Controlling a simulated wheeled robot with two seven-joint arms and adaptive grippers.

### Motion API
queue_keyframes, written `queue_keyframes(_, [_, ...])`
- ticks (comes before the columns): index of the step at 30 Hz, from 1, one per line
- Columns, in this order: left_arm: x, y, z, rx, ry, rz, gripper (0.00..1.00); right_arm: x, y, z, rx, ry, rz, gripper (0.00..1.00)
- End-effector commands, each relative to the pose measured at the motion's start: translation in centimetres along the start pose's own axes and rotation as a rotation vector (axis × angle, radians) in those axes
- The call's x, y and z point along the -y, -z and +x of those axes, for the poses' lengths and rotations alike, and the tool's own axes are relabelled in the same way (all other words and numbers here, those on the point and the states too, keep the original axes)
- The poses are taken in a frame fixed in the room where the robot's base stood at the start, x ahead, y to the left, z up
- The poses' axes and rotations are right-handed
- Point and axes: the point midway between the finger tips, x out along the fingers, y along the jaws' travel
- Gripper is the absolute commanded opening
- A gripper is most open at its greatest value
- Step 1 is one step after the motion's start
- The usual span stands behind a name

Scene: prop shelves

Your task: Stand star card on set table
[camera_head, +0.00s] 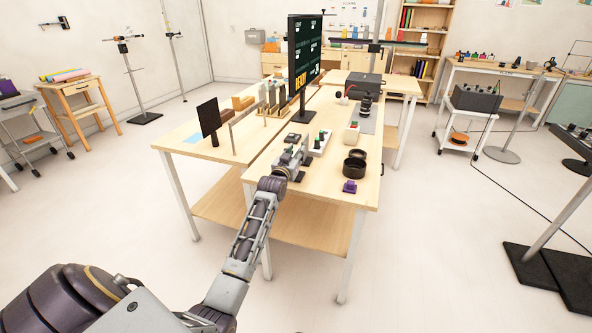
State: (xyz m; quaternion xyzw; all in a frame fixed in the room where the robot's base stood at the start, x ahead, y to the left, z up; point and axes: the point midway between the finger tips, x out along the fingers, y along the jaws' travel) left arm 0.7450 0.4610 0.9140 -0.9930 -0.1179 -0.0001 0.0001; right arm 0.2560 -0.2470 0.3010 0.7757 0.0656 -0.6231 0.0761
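I cannot pick out a star design on any card. A dark upright panel (208,118) stands on the left wooden table (178,145), with its face too dark to read. Several thin upright cards or slats (271,95) stand in a wooden rack farther back. My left gripper (292,158) reaches over the near left part of the right wooden table (310,190), beside a white tray. It is small and seen from behind, so its fingers and anything between them cannot be made out. Which table is the set table is not clear. My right gripper is out of view.
A tall black screen (304,62) reading "READY" stands behind my gripper. The white tray (320,146) holds small dark items. Black rings (355,162) and a purple item (349,187) lie to the right. A pale blue sheet (193,138) lies by the dark panel.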

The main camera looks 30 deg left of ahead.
Motion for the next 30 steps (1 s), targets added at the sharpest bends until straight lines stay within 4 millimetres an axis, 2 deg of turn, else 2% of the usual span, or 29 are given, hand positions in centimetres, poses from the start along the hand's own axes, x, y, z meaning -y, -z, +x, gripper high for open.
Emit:
queue_keyframes(9, [0.0, 0.0, 0.5, 0.0, 0.0, 0.0, 0.32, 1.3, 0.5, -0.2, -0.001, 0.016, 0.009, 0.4])
queue_keyframes(18, [0.0, 0.0, 0.5, 0.0, 0.0, 0.0, 0.32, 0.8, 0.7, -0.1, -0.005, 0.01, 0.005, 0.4])
queue_keyframes(25, [0.0, 0.0, 0.5, 0.001, 0.0, 0.0, 0.03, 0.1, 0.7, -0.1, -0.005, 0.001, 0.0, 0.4])
queue_keyframes(26, [0.0, 0.0, 0.5, 0.001, 0.0, 0.0, 0.0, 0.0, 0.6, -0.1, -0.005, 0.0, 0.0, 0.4])
queue_keyframes(30, [0.0, 0.0, 0.5, 0.001, 0.0, 0.0, 0.0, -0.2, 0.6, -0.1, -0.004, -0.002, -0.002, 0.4])
